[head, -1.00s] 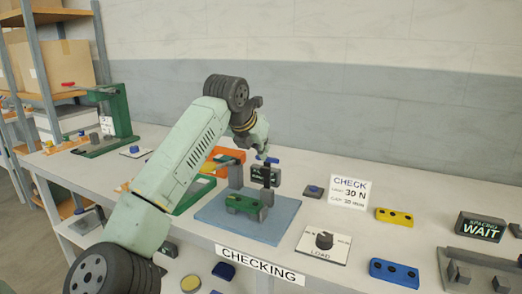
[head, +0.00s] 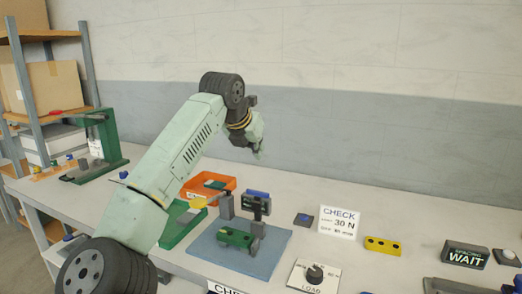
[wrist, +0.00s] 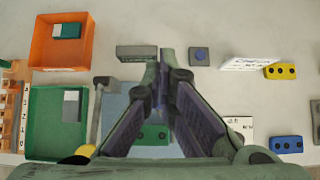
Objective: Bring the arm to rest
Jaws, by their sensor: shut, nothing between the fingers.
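My arm reaches over the bench in the head view. My gripper (head: 259,154) is above and behind the checking fixture, clear of it and pointing down. In the wrist view the fingers of my gripper (wrist: 166,62) meet at their tips with nothing between them. Below it, the checking fixture (head: 258,207) stands on a blue mat (head: 262,266). A green part with dark holes (head: 236,239) sits at the fixture; it also shows between the fingers in the wrist view (wrist: 152,134).
An orange bin (head: 218,186) and a green tray (head: 172,238) are left of the mat. A green press (head: 110,140) stands at the far left. A CHECK card (head: 339,221), a yellow block (head: 382,246), a LOAD dial (head: 315,274) and a WAIT display (head: 465,254) are to the right.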

